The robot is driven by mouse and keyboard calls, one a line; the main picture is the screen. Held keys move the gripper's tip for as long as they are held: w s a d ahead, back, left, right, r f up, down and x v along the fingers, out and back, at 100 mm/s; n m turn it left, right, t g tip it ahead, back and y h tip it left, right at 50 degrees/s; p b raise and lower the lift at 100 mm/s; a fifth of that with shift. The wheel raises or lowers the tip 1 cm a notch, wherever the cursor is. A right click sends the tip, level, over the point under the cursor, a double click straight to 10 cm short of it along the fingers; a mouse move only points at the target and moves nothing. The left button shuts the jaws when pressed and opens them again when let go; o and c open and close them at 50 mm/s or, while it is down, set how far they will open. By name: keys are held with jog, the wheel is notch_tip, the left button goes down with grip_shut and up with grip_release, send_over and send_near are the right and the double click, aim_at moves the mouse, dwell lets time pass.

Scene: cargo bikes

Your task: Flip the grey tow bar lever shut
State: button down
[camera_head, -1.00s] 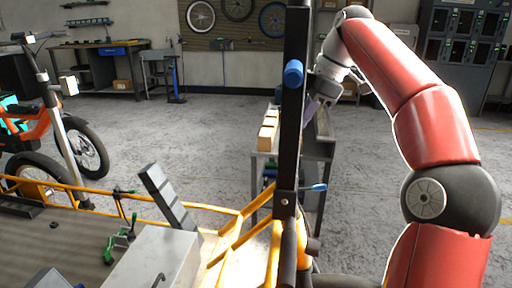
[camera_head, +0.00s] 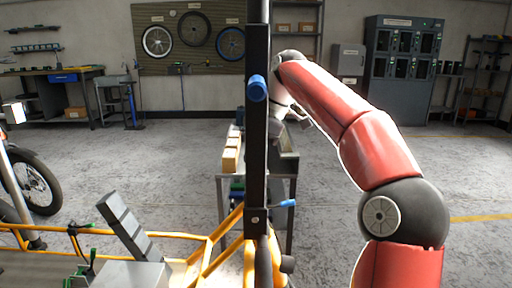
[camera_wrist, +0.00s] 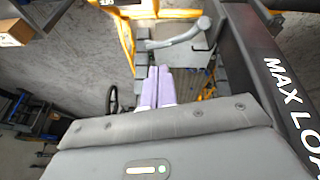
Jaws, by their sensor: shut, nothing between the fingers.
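A grey, bent lever-like bar (camera_wrist: 185,34) shows in the wrist view, just beyond my fingertips; it appears to be the tow bar lever. It stretches from near the fingertips up to the right, and a gap seems to lie between. My gripper (camera_wrist: 158,72) has its two pale purple fingers together, with nothing held. In the head view my gripper is small and partly behind the black upright post, so the fingers are unclear. I cannot make out the grey lever in the head view.
The black post (camera_head: 257,150) bears a blue knob (camera_head: 257,88); a blue-tipped handle (camera_head: 283,203) is lower down. A yellow frame (camera_head: 190,237) is at the front. A dark beam with white lettering (camera_wrist: 275,85) runs close along the right of the wrist view. Open floor lies right.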

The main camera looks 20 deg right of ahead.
aim_at(244, 179)
jog(key=shift+b+x, duration=0.4)
jog(key=shift+x, duration=1.85)
